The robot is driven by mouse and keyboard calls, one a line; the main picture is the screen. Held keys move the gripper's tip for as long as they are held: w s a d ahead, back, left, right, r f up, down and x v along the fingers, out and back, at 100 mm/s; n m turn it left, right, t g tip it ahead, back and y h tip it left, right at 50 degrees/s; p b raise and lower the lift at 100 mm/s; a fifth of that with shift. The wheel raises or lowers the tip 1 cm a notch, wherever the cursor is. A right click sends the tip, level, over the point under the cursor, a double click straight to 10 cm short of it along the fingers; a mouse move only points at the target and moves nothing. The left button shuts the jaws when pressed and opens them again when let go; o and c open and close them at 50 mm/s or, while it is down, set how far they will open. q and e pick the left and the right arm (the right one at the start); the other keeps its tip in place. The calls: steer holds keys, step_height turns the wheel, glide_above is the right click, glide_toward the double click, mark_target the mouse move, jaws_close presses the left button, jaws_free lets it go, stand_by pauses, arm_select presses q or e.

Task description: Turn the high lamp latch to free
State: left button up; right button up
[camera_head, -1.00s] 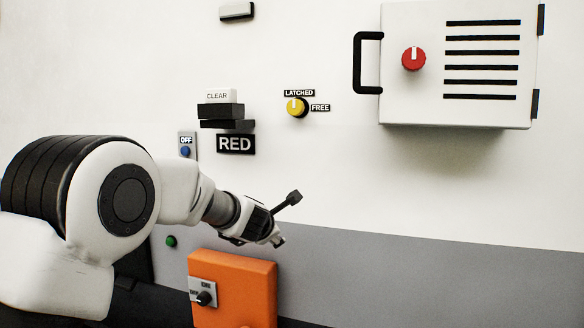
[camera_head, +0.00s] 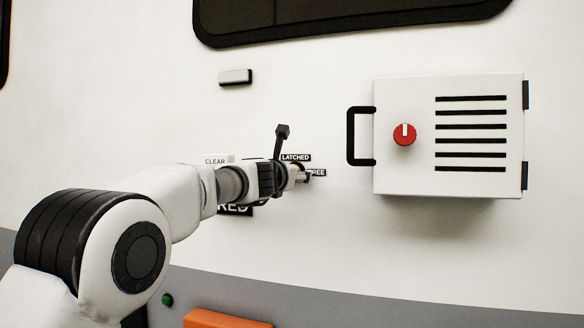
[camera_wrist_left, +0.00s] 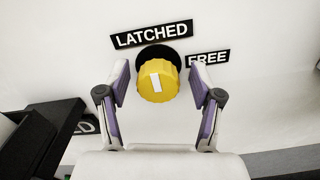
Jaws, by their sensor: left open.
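The lamp latch is a yellow round knob (camera_wrist_left: 158,83) with a white pointer mark, on the white wall. In the left wrist view its mark points up, slightly left, toward the LATCHED label (camera_wrist_left: 152,35). The FREE label (camera_wrist_left: 208,58) is to its upper right. My left gripper (camera_wrist_left: 160,84) is open, with one finger on each side of the knob; I cannot tell whether they touch it. In the head view my left gripper (camera_head: 300,174) is at the labels and mostly hides the knob. My right gripper is not in view.
A white vented box (camera_head: 470,185) with a black handle (camera_head: 351,137) and a red knob (camera_head: 404,134) stands out from the wall to the right. A CLEAR label (camera_head: 215,161) and a partly hidden RED sign (camera_head: 235,210) are behind my left arm.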

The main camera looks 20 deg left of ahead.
arm_select(q)
steer(key=shift+a, duration=0.1)
steer(key=c, duration=1.2)
steer(key=shift+o, duration=0.2)
steer(key=shift+m, duration=0.4)
steer(key=m, duration=1.2)
steer(key=shift+m+b, duration=0.3)
steer(key=shift+b, duration=0.1)
steer(key=shift+m, duration=2.2)
